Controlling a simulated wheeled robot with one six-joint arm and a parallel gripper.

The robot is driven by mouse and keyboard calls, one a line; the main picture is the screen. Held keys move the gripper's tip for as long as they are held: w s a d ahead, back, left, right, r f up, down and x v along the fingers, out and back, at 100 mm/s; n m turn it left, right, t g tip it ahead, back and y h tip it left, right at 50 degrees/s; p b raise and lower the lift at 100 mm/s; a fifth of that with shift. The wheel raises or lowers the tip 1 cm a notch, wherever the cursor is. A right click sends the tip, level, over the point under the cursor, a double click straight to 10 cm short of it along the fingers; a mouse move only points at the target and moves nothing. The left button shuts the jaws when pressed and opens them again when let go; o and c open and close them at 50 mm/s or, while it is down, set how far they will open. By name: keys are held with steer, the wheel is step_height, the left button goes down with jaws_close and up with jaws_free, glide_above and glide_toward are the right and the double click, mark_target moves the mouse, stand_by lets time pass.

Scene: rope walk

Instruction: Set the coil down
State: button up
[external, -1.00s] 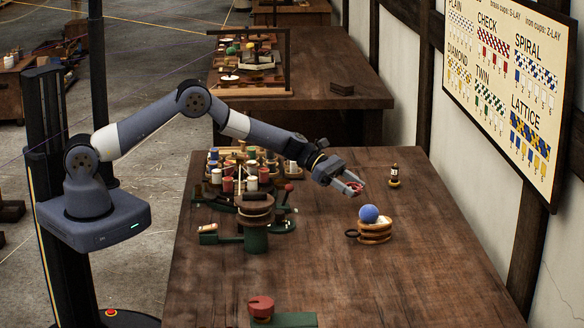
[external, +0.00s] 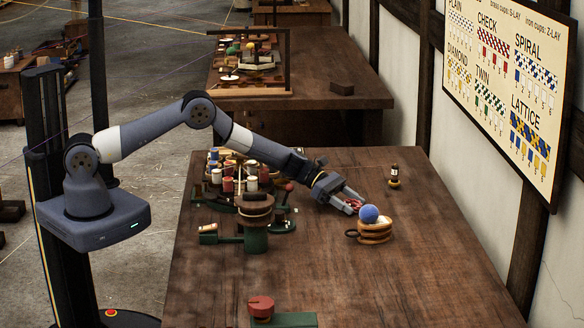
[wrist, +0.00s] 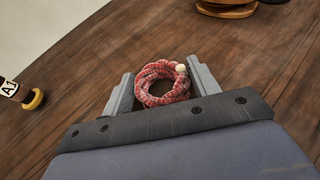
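The coil (wrist: 162,84) is a ring of red and white rope with a pale round end. In the wrist view it lies between the two grey fingers of my gripper (wrist: 160,88), with its sides against them. In the external view my gripper (external: 353,204) reaches down low over the workbench (external: 330,270), and the red coil (external: 350,206) shows between its fingertips. I cannot tell whether the coil touches the wood.
A blue ball (external: 369,214) on a stack of wooden rings (external: 375,232) stands just right of my gripper. A small labelled bottle-like piece (external: 394,175) stands behind. Spools (external: 228,185) and a green-based stand (external: 256,235) are left. The front right is clear.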

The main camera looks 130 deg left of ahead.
steer(key=o, duration=0.3)
steer(key=shift+s+r+p, duration=0.1)
steer(key=shift+r+p, duration=0.2)
steer(key=shift+p, duration=0.05)
steer(key=b+v, duration=0.2)
steer(key=v, duration=0.9)
steer(key=shift+s, duration=0.4)
steer(key=shift+w, duration=0.15)
